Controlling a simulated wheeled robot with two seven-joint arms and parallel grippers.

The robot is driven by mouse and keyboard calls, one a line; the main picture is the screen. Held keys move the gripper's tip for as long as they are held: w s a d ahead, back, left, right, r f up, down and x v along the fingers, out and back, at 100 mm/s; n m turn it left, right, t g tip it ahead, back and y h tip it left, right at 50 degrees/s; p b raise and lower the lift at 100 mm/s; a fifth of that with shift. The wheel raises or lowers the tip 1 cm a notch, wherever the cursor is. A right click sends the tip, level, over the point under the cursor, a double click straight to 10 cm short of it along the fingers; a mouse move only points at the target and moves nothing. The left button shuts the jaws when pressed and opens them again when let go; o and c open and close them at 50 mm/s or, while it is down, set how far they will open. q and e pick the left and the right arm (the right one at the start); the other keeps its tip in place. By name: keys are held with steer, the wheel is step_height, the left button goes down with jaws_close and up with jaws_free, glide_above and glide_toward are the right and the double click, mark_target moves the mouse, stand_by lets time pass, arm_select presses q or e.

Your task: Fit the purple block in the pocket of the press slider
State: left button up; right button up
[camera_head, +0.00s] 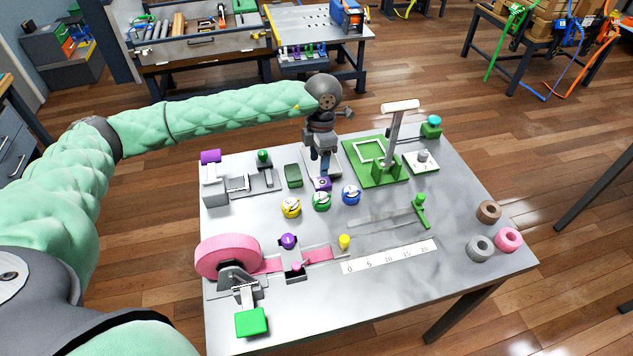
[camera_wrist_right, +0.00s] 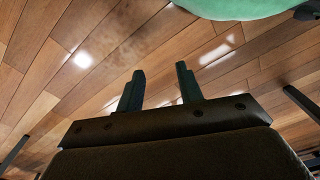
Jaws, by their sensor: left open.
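A small purple block (camera_head: 322,184) with a round pale-edged mark on top sits on the grey table, left of centre at the back. My left gripper (camera_head: 321,167) points down just above and behind it, open; I cannot tell whether its fingers touch the block. A grey device (camera_head: 217,188) with a purple roller-like part (camera_head: 210,156) stands at the table's back left. Beside it is a green-knobbed part (camera_head: 264,156). I cannot tell for certain which part is the press slider or see its pocket. My right gripper (camera_wrist_right: 160,70) is open and empty over the floor.
Yellow (camera_head: 291,207), green (camera_head: 321,201) and blue (camera_head: 351,195) round pieces stand close in front of the block. A pink strap reel (camera_head: 227,257) is at the front left.

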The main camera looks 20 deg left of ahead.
mark_target(322, 182)
arm_select(q)
steer(key=n, duration=0.3)
steer(key=shift+f+n, duration=0.1)
steer(key=shift+n, duration=0.2)
steer(key=n, duration=0.3)
steer(key=shift+w+a+n, duration=0.1)
steer(key=shift+w+n, duration=0.05)
steer(key=shift+n, duration=0.25)
steer(key=n, duration=0.5)
steer(key=shift+d+h, duration=0.25)
steer(key=shift+h, duration=0.15)
steer(key=n, duration=0.4)
steer(key=shift+w, duration=0.1)
steer(key=shift+d+f+p, duration=0.15)
steer(key=shift+f+p, duration=0.5)
steer(key=shift+f, duration=0.65)
step_height(322, 182, down, 4)
steer(key=p, duration=0.3)
steer(key=shift+d, duration=0.1)
steer(key=shift+f, duration=0.65)
arm_select(e)
steer(key=s+d+f+t, duration=0.1)
steer(key=s+d+f, duration=0.1)
steer(key=f, duration=0.7)
steer(key=shift+s+d+f+t, duration=0.3)
steer(key=shift+s+t, duration=0.1)
steer(key=shift+s, duration=0.1)
